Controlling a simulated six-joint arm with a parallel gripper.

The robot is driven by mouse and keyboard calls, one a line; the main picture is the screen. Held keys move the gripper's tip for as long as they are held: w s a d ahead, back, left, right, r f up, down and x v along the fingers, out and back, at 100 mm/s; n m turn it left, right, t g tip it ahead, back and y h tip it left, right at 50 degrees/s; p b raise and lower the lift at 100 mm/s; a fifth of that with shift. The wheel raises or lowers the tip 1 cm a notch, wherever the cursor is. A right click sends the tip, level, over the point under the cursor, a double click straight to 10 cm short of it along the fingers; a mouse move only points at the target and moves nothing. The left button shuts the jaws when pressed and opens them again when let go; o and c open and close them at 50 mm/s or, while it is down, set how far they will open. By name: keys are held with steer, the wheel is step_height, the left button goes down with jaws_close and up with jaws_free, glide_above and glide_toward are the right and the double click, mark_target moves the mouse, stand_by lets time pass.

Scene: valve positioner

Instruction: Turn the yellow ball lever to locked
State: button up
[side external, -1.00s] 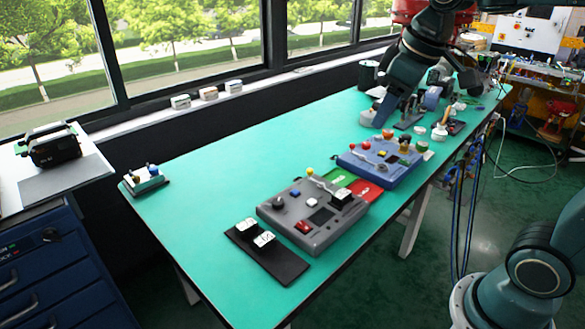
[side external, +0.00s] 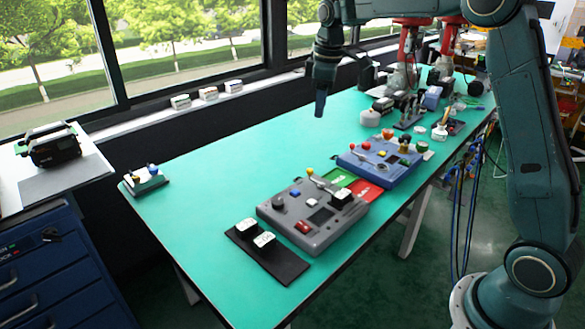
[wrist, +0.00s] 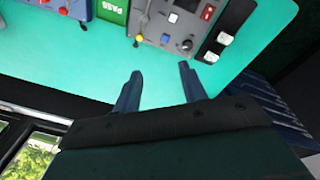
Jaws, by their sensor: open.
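The yellow ball lever (side external: 310,171) is at the back edge of the grey control box (side external: 292,220), on the side toward the blue box. In the wrist view the yellow ball (wrist: 139,38) shows at the box's near edge, up and left of the gap between my fingers. A locked marking is too small to read. My gripper (side external: 320,110) hangs pointing down above the back of the table, clear of the box. Its two fingers (wrist: 160,70) are spread apart with nothing between them, over bare table.
The blue control box (side external: 385,162) stands beside the grey one, with green (side external: 338,178) and red cards between. A black tray (side external: 280,265) with white blocks lies in front. A small button block (side external: 147,180) is at far left. The table's back middle is clear.

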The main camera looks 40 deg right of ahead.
mark_target(309, 169)
steer(key=w+d+f+n, duration=0.1)
steer(key=w+d+f, duration=0.2)
steer(key=f, duration=0.3)
steer(key=w+d+f+n+g, duration=0.1)
steer(key=w+d+f, duration=0.1)
steer(key=w+f, duration=0.3)
steer(key=shift+d+f+g, duration=0.3)
steer(key=shift+d+f, duration=0.1)
steer(key=shift+f, duration=0.05)
steer(key=shift+f, duration=0.2)
step_height(309, 169, down, 13)
steer(key=shift+f, duration=0.2)
jaws_close()
